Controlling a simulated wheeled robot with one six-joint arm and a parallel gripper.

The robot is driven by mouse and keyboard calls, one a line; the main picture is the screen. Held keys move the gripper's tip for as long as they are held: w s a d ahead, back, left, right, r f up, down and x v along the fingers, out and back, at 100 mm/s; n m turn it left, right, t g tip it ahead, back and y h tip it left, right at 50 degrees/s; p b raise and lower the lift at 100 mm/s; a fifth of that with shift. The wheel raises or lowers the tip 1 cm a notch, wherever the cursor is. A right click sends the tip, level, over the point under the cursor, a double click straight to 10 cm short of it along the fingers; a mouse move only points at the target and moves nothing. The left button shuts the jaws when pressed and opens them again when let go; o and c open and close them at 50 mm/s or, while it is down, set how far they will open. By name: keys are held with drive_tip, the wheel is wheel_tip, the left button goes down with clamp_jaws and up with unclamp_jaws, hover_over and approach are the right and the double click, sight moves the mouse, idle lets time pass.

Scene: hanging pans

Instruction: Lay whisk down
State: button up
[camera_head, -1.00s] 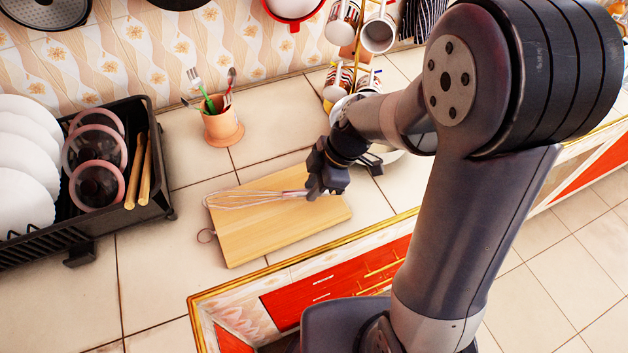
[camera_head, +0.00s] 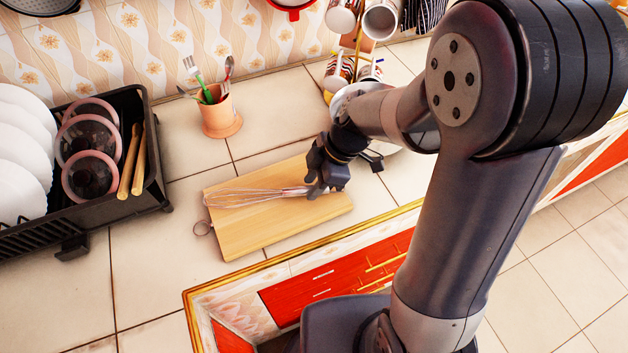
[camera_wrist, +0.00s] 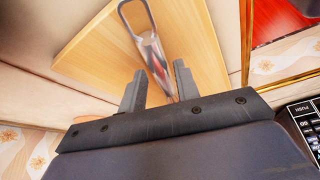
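The metal whisk (camera_head: 245,196) lies along the wooden cutting board (camera_head: 270,235), its wire end to the left and its handle end at my gripper (camera_head: 318,183). Whether it touches the board along its full length is hard to tell. In the wrist view, the two fingers of my gripper (camera_wrist: 157,88) stand apart. The whisk (camera_wrist: 155,58) runs down between them, with visible space beside it. The board (camera_wrist: 95,45) is behind it. My gripper is low over the right part of the board, and hides the handle's end in the head view.
A black dish rack (camera_head: 95,212) with white plates and pink-rimmed lids stands at left. An orange cup of utensils (camera_head: 220,112) is behind the board. A mug stand (camera_head: 357,40) and a partly hidden white dish are behind my arm. The counter's gold front edge (camera_head: 300,254) runs near the board.

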drive_tip(key=o, duration=0.3)
drive_tip(key=v, duration=1.1)
drive_tip(key=shift+f, duration=0.1)
drive_tip(key=x, duration=1)
drive_tip(key=shift+s+a, duration=0.1)
drive_tip(key=shift+a+p, duration=0.15)
drive_tip(key=shift+p, duration=0.35)
drive_tip(key=shift+r+p, duration=1.4)
drive_tip(key=shift+r, duration=0.35)
